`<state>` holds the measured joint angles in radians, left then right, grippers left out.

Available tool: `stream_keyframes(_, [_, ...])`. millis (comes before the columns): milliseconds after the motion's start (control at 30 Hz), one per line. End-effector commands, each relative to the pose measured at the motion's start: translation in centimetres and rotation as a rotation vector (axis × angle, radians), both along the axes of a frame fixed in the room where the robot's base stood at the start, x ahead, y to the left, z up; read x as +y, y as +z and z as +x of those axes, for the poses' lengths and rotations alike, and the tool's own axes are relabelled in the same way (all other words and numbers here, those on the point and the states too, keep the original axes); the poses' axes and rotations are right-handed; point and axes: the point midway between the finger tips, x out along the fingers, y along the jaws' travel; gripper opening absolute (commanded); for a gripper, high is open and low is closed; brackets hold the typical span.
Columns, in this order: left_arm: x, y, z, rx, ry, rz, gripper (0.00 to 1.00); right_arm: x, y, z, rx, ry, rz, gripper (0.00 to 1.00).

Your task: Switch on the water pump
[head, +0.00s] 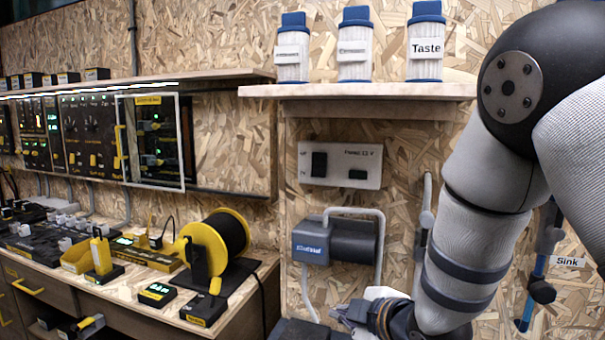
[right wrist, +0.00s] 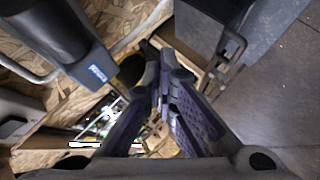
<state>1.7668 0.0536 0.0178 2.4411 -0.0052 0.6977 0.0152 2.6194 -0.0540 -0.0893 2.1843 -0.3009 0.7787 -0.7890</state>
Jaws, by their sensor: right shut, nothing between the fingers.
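A pale switch panel (head: 340,150) is fixed to the chipboard wall, with a dark rocker switch (head: 319,164) on its left and a smaller black part (head: 357,174) on its right. Its small print is hard to read. Below it hangs the blue and dark grey pump (head: 312,240) with pale hoses; it also shows in the right wrist view (right wrist: 92,68). My left gripper is out of view.
A shelf (head: 360,90) with white, blue-lidded containers is above the panel. A bench on the left carries a yellow cable reel (head: 205,250) and small devices. A hose and a tap-like fitting (head: 541,290) near the "Sink" label are at right, beside my arm.

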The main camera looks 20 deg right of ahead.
Motion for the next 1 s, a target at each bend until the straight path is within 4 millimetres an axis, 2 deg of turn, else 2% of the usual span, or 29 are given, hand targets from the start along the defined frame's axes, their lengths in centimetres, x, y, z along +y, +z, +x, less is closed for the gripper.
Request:
stream_keyframes(33, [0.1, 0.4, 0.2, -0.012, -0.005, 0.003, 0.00, 0.2, 4.7, 1.4, -0.102, 0.040, -0.051, 0.00])
stream_keyframes(100, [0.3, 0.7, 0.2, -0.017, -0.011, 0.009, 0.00, 0.5, 10.2, 2.7, -0.227, 0.096, -0.136, 0.00])
stream_keyframes(200, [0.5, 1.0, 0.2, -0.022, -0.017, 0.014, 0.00, 0.9, 16.7, 3.5, -0.371, 0.152, -0.244, 0.00])
stream_keyframes(300, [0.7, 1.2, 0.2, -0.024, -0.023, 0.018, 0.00, 1.1, 21.1, 3.6, -0.464, 0.182, -0.322, 0.00])
stream_keyframes(333, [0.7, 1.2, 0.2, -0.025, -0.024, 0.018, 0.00, 1.2, 21.9, 3.6, -0.483, 0.188, -0.339, 0.00])
stream_keyframes(400, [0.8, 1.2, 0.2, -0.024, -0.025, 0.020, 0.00, 1.3, 23.2, 3.5, -0.512, 0.198, -0.365, 0.00])
stream_keyframes(467, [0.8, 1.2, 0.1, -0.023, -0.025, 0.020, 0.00, 1.3, 23.7, 3.5, -0.522, 0.202, -0.376, 0.00])
stream_keyframes(767, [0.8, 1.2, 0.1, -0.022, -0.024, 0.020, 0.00, 1.3, 23.6, 3.6, -0.522, 0.202, -0.376, 0.00])
stream_keyframes(867, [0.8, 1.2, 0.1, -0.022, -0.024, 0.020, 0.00, 1.5, 23.5, 4.4, -0.522, 0.202, -0.376, 0.00])
stream_keyframes(1000, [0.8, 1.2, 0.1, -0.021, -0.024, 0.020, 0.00, 2.0, 23.2, 6.9, -0.522, 0.203, -0.373, 0.00])
